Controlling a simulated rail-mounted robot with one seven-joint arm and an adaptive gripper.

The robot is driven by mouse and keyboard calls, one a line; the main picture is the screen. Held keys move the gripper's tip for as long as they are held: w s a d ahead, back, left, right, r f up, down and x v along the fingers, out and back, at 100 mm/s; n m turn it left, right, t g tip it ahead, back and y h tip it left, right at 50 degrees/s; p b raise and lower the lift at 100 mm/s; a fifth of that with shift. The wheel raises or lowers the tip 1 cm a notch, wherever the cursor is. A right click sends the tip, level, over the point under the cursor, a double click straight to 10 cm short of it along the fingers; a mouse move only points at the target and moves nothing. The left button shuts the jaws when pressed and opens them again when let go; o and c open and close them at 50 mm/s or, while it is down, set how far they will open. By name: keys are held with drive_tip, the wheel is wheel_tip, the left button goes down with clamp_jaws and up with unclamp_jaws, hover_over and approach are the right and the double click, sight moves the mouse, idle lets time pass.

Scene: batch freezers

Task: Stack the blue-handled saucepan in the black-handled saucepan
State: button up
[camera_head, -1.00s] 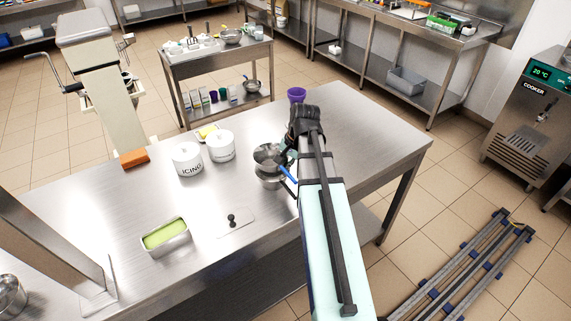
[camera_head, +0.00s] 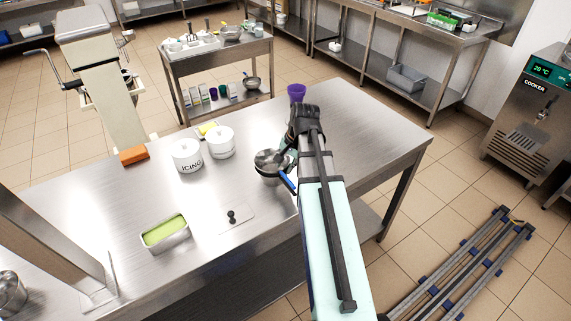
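The blue-handled saucepan (camera_head: 270,159) is a steel pan on the table, just left of my arm. Its blue handle (camera_head: 288,182) points down and right. A second steel pan (camera_head: 266,180) shows as a thin band directly beneath it; the upper pan sits in or on it. This lower pan's handle is hidden, so I cannot confirm that it is black. My gripper (camera_head: 289,149) is at the right side of the pans, mostly hidden behind my own wrist. Its fingers cannot be made out.
Two white canisters (camera_head: 187,156), one marked ICING, stand left of the pans. A purple cup (camera_head: 296,92) is behind my wrist. The table's right side is clear.

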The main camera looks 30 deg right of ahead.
drive_tip(key=shift+r, duration=0.6)
drive_tip(key=b+v, duration=0.2)
drive_tip(key=v, duration=1)
